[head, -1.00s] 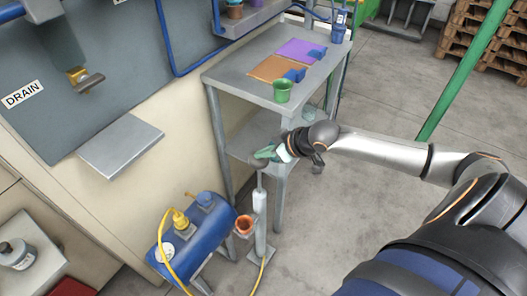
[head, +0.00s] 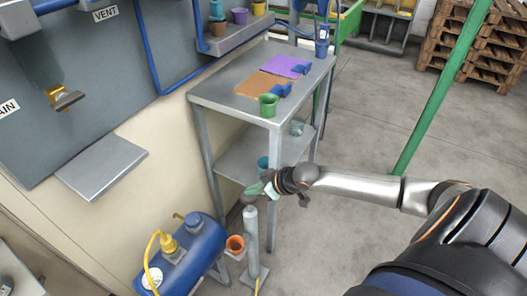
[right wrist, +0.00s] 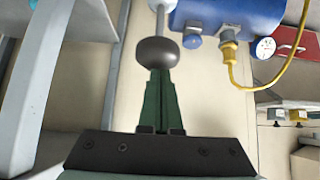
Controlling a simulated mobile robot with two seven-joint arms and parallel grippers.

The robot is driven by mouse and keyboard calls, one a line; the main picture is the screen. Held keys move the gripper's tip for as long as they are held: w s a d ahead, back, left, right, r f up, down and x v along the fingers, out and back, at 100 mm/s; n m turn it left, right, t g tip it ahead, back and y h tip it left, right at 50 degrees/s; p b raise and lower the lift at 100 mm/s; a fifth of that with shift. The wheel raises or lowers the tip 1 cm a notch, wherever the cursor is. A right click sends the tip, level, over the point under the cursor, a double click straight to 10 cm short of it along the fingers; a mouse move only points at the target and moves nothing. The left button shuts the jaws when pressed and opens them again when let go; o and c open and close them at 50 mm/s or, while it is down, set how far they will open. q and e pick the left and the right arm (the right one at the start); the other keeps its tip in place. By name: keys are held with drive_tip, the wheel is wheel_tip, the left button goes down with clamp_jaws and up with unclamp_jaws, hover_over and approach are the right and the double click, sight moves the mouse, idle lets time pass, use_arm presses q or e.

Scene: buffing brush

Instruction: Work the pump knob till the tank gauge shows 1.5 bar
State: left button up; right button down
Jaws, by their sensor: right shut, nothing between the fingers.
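The pump is an upright grey cylinder (head: 252,238) on the floor, with a dark round knob (head: 248,198) low over its top. The knob also shows in the right wrist view (right wrist: 157,52). My right gripper (head: 260,188) is shut with nothing between its green fingers; its fingertips (right wrist: 157,74) are at the knob, touching or nearly so, not around it. The blue tank (head: 196,246) lies left of the pump. Its white gauge (head: 152,278) also shows in the right wrist view (right wrist: 265,47), but the reading is too small to make out. My left gripper is out of view.
An orange cup (head: 235,243) stands between tank and pump. A yellow hose (right wrist: 233,70) runs from the tank. Behind stands a grey metal table (head: 215,92) with a green cup (head: 268,105); its leg is close to my right gripper.

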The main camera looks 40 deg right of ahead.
wheel_tip(320, 180, up, 5)
drive_tip(key=p, duration=0.4)
drive_tip(key=shift+f+p, duration=0.15)
drive_tip(key=shift+p, duration=0.2)
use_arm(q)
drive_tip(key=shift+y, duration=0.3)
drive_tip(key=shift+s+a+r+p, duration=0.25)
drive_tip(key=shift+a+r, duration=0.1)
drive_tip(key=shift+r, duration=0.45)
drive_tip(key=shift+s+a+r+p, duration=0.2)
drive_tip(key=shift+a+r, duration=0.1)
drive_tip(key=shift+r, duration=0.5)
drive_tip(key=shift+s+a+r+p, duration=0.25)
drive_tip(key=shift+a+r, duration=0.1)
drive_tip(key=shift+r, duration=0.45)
use_arm(e)
drive_tip(key=v, duration=0.9)
drive_tip(key=shift+s, duration=0.25)
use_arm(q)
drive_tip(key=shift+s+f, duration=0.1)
use_arm(e)
drive_tip(key=shift+d, duration=0.2)
